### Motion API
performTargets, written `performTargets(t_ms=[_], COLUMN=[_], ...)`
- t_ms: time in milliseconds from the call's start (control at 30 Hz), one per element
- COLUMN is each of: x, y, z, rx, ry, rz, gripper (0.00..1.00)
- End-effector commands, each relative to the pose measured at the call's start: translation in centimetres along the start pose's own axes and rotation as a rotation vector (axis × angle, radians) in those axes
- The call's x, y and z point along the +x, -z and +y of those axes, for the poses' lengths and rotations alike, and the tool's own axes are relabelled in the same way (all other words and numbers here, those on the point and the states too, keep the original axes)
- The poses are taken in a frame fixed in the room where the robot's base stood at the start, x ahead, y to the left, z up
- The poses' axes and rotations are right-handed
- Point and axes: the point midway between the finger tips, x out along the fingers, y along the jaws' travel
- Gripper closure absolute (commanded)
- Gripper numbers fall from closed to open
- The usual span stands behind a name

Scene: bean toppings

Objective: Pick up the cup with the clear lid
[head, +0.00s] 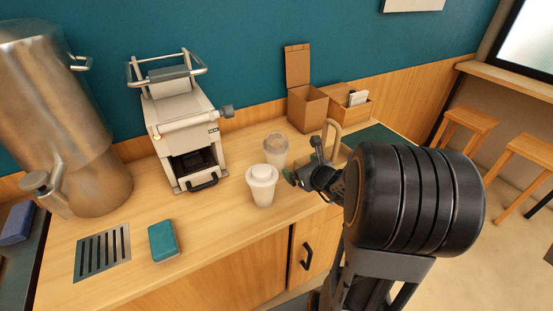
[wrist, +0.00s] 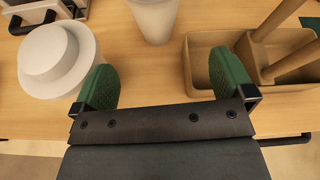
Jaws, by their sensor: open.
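The cup with the clear lid (head: 274,151) stands upright on the wooden counter, just behind a second cup. In the wrist view the lower part of a pale cup (wrist: 154,20), apparently the same one, shows at the top edge, ahead of the fingers; its lid is out of frame. The cup with the white lid (head: 262,184) stands nearer the front edge; it shows in the wrist view (wrist: 58,60) left of the left finger. My gripper (head: 304,166) is to the right of both cups. In the wrist view my gripper (wrist: 165,84) has its green fingers apart with nothing between them.
A holder with compartments (wrist: 205,75) and wooden handles is close to the right finger. A white machine (head: 185,130) stands behind left, and a cardboard box (head: 307,106) behind right. A teal sponge (head: 163,241) lies front left, with bare counter between it and the cups.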

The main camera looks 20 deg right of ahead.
Motion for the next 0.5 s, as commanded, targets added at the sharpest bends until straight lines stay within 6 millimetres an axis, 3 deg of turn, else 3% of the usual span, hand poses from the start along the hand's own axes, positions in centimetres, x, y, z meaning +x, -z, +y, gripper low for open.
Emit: performTargets(t_ms=[300, 500], x=[5.6, 7.3], y=[0.0, 0.0], z=[0.5, 0.3], rx=[-0.005, -0.005], ry=[-0.011, -0.008], rz=[0.001, 0.000], gripper=[0.00, 0.00])
